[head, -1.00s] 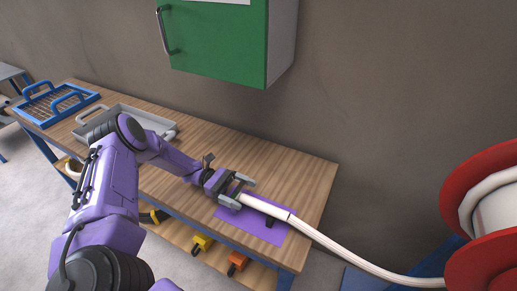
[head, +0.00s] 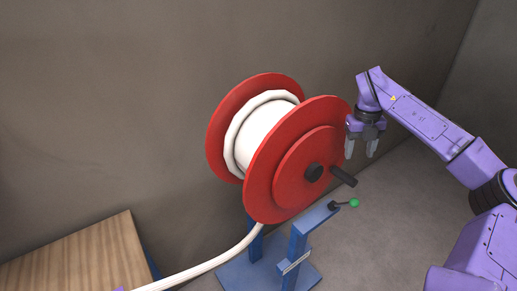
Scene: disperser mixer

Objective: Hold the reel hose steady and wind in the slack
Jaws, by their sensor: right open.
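The red reel (head: 290,165) stands on a blue stand, with white hose wound on its drum. The white hose (head: 215,262) runs from the bottom of the reel down and left, past the table's corner and out of view. A dark crank handle (head: 343,176) sticks out from the reel's near face, right of the black hub (head: 314,172). My right gripper (head: 361,153) points down, open and empty, just above the crank handle and apart from it.
The blue stand (head: 297,248) carries a lever with a green knob (head: 354,203) below the crank. A wooden table (head: 75,258) is at lower left. The grey wall is close behind the reel. The floor to the right is clear.

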